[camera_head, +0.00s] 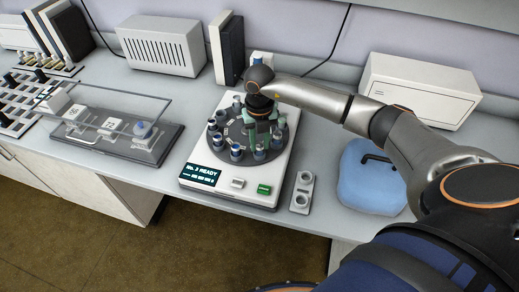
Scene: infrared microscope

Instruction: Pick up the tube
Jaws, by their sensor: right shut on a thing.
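My right gripper (263,133) points down over the round dark carousel (226,129) of a white machine. Its greenish fingers are shut on a tube at the carousel's front right side. The fingers and wrist mostly hide that tube, and I cannot tell whether it is still seated or lifted. Several other short tubes with blue or grey tops, such as this tube (236,152), stand upright around the carousel rim. My left gripper is not in view.
The machine's display (200,175) reads "No. 3 READY", beside a green button (264,189). A small two-hole holder (302,192) stands to its right, then a blue bag-like object (368,185). A clear-covered tray (115,130) and tube racks are at left. White boxes (417,90) stand behind.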

